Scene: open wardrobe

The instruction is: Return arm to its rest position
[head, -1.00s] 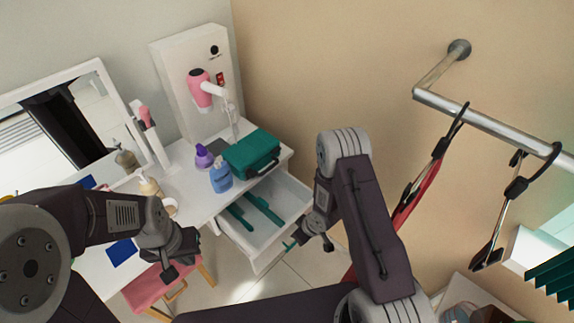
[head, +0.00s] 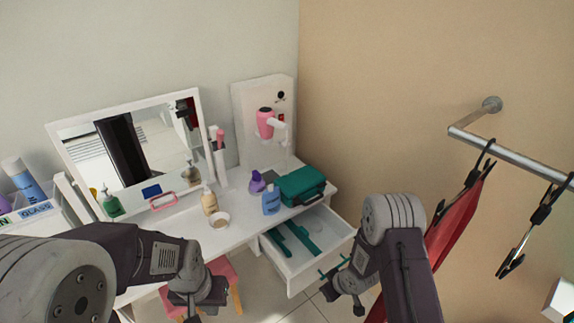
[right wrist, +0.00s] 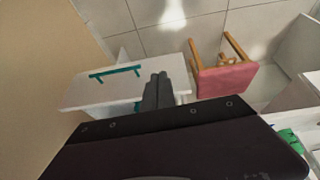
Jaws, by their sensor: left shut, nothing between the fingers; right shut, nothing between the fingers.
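My left gripper (head: 198,298) is low in the head view, in front of the white dressing table (head: 215,237) and over the pink stool (head: 222,268). It is shut and empty. My right gripper (head: 343,292) is near the front of the open white drawer (head: 302,262). In the right wrist view its fingers (right wrist: 157,92) are together with nothing between them, beside the drawer front with its teal handle (right wrist: 115,73). I cannot tell whether the fingers touch the drawer.
Teal items (head: 296,238) lie in the drawer. A teal case (head: 301,186), a blue bottle (head: 271,201), a pump bottle (head: 209,201) and a mirror (head: 135,150) stand on the table. A pink hair dryer (head: 266,122) hangs behind. A clothes rail (head: 510,158) is at right.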

